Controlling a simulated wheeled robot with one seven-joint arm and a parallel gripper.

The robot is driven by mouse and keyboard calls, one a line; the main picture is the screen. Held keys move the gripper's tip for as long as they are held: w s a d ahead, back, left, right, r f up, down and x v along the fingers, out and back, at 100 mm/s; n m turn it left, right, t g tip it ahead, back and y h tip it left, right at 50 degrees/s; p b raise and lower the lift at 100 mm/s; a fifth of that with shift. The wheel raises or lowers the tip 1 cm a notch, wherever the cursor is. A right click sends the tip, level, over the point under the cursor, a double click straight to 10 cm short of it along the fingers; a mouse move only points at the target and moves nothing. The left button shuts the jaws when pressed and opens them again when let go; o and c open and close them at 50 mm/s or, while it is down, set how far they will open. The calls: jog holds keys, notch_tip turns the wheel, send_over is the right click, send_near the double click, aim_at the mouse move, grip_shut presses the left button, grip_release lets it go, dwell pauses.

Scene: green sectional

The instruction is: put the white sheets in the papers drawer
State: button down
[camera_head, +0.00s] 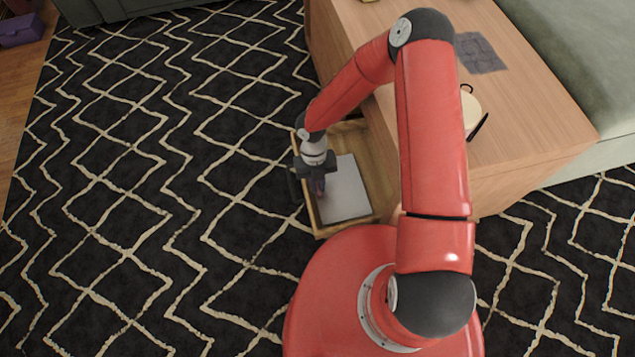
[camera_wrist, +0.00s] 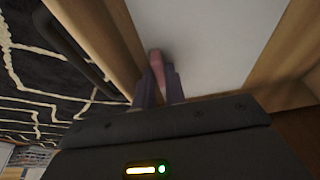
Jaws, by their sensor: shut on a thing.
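White sheets (camera_head: 345,190) lie flat inside an open wooden drawer (camera_head: 373,176) at the end of the wooden table. I cannot tell how many sheets there are. They also show in the wrist view (camera_wrist: 215,45), beside the drawer's wooden wall (camera_wrist: 98,40). My gripper (camera_head: 319,190) points down over the drawer's left side. Its fingers (camera_wrist: 159,86) are shut on a small pinkish thing (camera_wrist: 156,60), which stands out against the left edge of the white. I cannot tell what this thing is or whether it touches the sheets.
The wooden table (camera_head: 530,105) holds a pale round pot (camera_head: 469,108) and a dark grey flat square (camera_head: 480,52). A green sofa (camera_head: 590,50) stands behind it. The black patterned rug (camera_head: 150,180) is clear to the left. The drawer's dark handle (camera_wrist: 75,45) is at its outer side.

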jog(key=c, duration=1.7)
grip_release()
jog(key=shift+c, duration=0.2)
jog(key=p+v, duration=0.3)
jog(key=v, duration=0.9)
